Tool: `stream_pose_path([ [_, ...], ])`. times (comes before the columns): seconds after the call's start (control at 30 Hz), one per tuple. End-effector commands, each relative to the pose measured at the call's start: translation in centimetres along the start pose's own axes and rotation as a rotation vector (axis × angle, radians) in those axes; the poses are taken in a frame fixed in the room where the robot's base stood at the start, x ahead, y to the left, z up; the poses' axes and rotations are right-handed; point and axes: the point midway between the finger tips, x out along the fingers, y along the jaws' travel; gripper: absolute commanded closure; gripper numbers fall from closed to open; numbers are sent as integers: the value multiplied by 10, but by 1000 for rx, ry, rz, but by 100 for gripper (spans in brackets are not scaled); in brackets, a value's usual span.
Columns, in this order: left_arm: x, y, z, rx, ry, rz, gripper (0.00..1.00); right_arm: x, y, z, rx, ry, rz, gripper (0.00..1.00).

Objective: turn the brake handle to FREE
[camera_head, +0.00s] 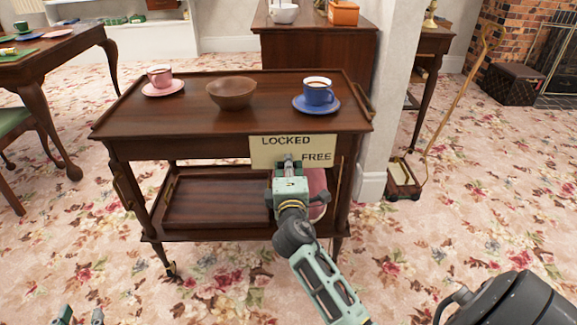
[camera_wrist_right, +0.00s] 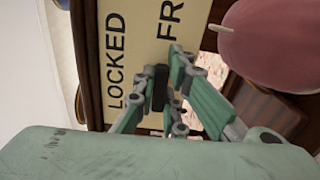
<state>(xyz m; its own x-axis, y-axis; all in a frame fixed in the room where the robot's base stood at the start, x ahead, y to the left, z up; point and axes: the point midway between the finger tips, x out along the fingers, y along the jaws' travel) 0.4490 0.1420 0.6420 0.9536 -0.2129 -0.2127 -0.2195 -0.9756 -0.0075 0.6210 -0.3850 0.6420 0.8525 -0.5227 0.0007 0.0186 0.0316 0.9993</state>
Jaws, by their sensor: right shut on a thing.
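A cream panel (camera_head: 262,152) with the words LOCKED and FREE is on the front of a dark wooden trolley (camera_head: 190,118). LOCKED is at the top, FREE lower at the right. My right gripper (camera_head: 289,163) is at the panel, just left of FREE. In the right wrist view, the black brake handle (camera_wrist_right: 160,88) stands between the fingers of my right gripper (camera_wrist_right: 166,72), which is shut on it, between the two words. The handle's exact angle is partly hidden by the fingers. My left gripper (camera_head: 81,316) shows only two fingertips, apart, at the bottom left edge.
On the trolley top stand a pink cup (camera_head: 159,76), a wooden bowl (camera_head: 232,92) and a blue cup (camera_head: 318,91) on a saucer. A pink round thing (camera_wrist_right: 275,40) is beside the panel in the wrist view. A white wall post (camera_head: 385,100) stands close at the right.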

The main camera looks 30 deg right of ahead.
Motion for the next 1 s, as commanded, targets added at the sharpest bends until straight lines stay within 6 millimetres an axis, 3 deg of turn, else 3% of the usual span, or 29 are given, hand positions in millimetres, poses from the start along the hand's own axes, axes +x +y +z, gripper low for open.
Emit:
stream_pose_path([
  [0.33, 0, 0, -1, 0, 4, 0, 77, -1, -3, 0, 2, 0, -7, 100],
  [0.37, 0, 0, -1, 0, 4, 0, 77, -1, -3, 0, 2, 0, -6, 89],
  [0.57, 0, 0, -1, 0, 4, 0, 77, -1, -2, 0, 2, 0, -4, 71],
  [0.87, 0, 0, 0, -1, 1, 1, 77, -1, -1, 0, 1, 0, -2, 70],
  [1.0, 0, 1, 0, -1, 1, 1, 77, -11, -1, -1, 2, 1, -2, 70],
])
